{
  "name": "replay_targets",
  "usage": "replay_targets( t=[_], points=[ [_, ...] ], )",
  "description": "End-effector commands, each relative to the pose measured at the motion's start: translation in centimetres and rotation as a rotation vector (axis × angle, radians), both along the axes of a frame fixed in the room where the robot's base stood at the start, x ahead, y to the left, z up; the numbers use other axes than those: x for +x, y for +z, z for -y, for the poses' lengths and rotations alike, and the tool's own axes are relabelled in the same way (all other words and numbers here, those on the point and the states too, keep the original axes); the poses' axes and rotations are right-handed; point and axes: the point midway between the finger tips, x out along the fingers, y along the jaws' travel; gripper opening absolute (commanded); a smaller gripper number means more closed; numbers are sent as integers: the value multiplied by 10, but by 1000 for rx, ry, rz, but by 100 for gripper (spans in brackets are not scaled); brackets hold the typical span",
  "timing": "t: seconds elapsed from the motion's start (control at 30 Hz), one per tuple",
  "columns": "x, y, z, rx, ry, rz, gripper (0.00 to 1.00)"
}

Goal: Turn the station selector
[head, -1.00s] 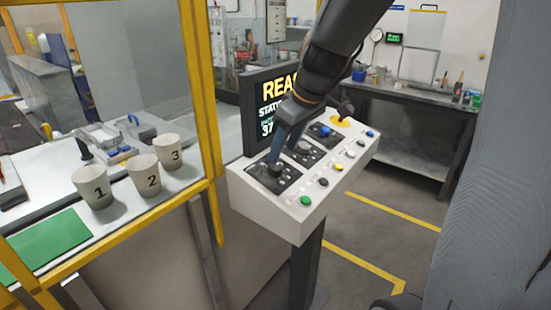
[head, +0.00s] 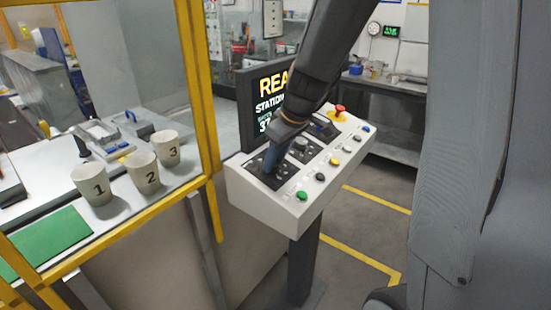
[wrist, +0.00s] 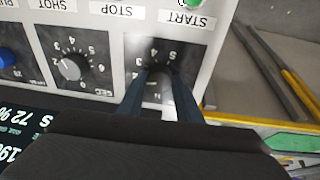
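The white control box (head: 262,202) stands on a dark post, with dials on black plates. My gripper (head: 268,166) points down at the nearest dial, at the green-button end, and hides its knob in the head view. In the wrist view my gripper (wrist: 158,76) has its two blue fingers on either side of a dark knob (wrist: 158,70) on a numbered dial plate (wrist: 187,50). I cannot tell whether the fingers touch the knob or which number it points to. A second dial (wrist: 72,68) with a grey knob lies to the left, clear of the fingers.
A screen (head: 262,100) stands behind the box. A green button (head: 301,196), a yellow button (head: 333,162) and a red mushroom button (head: 340,110) are on the panel. Numbered cups (head: 142,172) stand behind a yellow frame (head: 203,90) at left.

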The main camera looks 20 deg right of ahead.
Motion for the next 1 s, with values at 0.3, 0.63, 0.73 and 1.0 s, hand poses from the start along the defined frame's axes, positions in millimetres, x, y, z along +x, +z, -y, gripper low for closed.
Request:
replay_targets(
  t=[0.3, 0.63, 0.73, 1.0],
  points=[
    [1, 0, 0, -3, 11, 4, 9],
    [3, -3, 2, -33, 145, 28, 9],
    [3, -4, 2, -48, 211, 40, 9],
    [3, -3, 3, -90, 407, 69, 9]
  ],
)
